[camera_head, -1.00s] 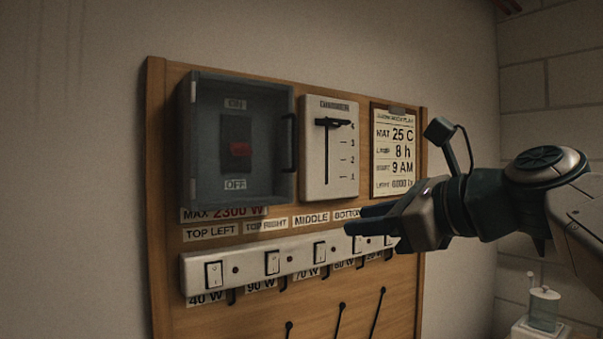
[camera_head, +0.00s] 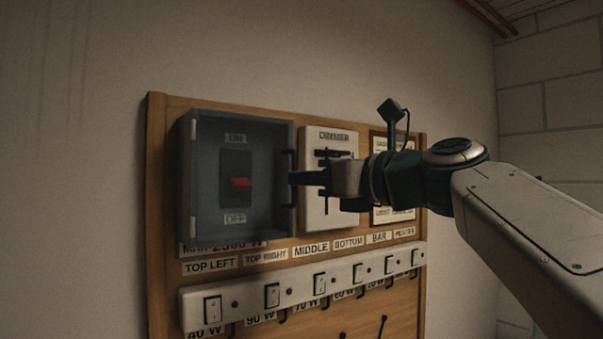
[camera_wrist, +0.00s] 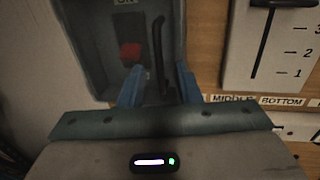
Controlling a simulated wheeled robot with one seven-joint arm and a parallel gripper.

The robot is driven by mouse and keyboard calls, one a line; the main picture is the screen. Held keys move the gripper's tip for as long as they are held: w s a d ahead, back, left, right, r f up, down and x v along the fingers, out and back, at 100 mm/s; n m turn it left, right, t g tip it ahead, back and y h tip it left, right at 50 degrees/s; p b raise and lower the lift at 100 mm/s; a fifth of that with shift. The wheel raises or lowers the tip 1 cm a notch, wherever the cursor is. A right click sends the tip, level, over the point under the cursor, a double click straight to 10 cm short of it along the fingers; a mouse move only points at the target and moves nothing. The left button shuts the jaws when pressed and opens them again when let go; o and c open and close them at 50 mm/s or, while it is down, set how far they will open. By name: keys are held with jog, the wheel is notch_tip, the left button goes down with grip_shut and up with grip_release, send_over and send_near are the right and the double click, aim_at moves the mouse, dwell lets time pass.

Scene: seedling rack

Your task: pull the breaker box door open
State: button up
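The grey breaker box (camera_head: 187,190) is on the left of the wooden board. Its see-through door (camera_head: 262,150) looks shut, with a red switch (camera_head: 240,184) visible behind it. The door's dark upright handle (camera_head: 289,160) is at the right edge; it also shows in the wrist view (camera_wrist: 157,42). My gripper (camera_head: 293,178) is level with the handle, coming from the right. In the wrist view my gripper (camera_wrist: 160,82) has its two blue fingers apart, one on each side of the handle's lower part. I cannot tell whether they touch it.
A white dimmer panel (camera_head: 313,214) with a dark slider is right of the box, partly behind my gripper. A notice (camera_head: 408,214) is mostly hidden by my arm. A white strip of switches (camera_head: 240,299) runs below. Bare wall (camera_head: 80,180) is on the left.

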aim_at(254, 179)
jog(key=shift+x, duration=1.25)
grip_shut()
